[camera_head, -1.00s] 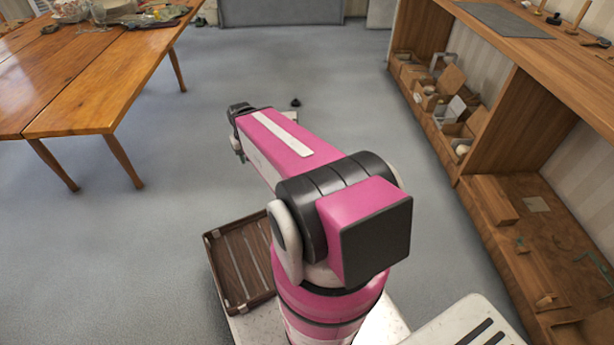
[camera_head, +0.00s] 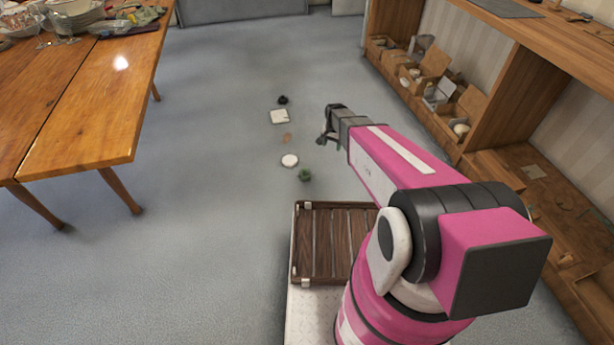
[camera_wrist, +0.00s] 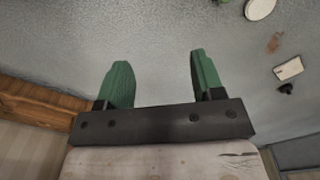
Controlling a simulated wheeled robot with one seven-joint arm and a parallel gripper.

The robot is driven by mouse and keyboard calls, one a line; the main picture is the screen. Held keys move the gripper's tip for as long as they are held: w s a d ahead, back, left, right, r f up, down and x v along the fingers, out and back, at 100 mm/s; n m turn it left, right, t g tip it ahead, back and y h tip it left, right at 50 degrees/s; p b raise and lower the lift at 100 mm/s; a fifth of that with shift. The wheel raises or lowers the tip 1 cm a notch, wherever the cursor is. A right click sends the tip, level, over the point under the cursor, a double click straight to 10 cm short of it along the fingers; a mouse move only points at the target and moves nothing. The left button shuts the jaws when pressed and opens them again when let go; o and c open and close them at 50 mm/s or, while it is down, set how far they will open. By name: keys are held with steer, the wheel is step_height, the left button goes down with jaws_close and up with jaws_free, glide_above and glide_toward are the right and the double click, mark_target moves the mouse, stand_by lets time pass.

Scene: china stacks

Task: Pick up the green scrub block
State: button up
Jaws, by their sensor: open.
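A small green object (camera_head: 305,175), which looks like the green scrub block, lies on the grey floor just beyond the slatted tray. It is too small to make out its exact shape. In the wrist view only a green sliver (camera_wrist: 221,2) shows at the top edge. My gripper (camera_head: 326,135) is above the floor, to the right of and farther out than the green object in the head view. In the wrist view its two green fingers (camera_wrist: 160,65) are apart with only bare floor between them.
Near the block lie a white round disc (camera_head: 289,160), a brownish scrap (camera_head: 287,137), a white square (camera_head: 279,116) and a dark lump (camera_head: 283,100). A dark slatted tray (camera_head: 297,240) is close to my base. A wooden table (camera_head: 110,130) stands left, wooden shelving (camera_head: 490,120) right.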

steer(key=w+a+f+m, duration=0.2)
steer(key=w+a+f, duration=0.3)
steer(key=w+f, duration=0.4)
steer(key=m, duration=0.3)
glide_toward(305, 169)
steer(key=shift+w+d+f, duration=0.1)
steer(key=shift+w+f, duration=0.15)
steer(key=shift+w, duration=0.15)
step_height(305, 169, down, 5)
steer(key=shift+f, duration=0.1)
steer(key=shift+s+f, duration=0.15)
steer(key=shift+f, duration=1.25)
steer(key=shift+s+f, duration=0.1)
steer(key=shift+f, duration=1.3)
steer(key=c, duration=1)
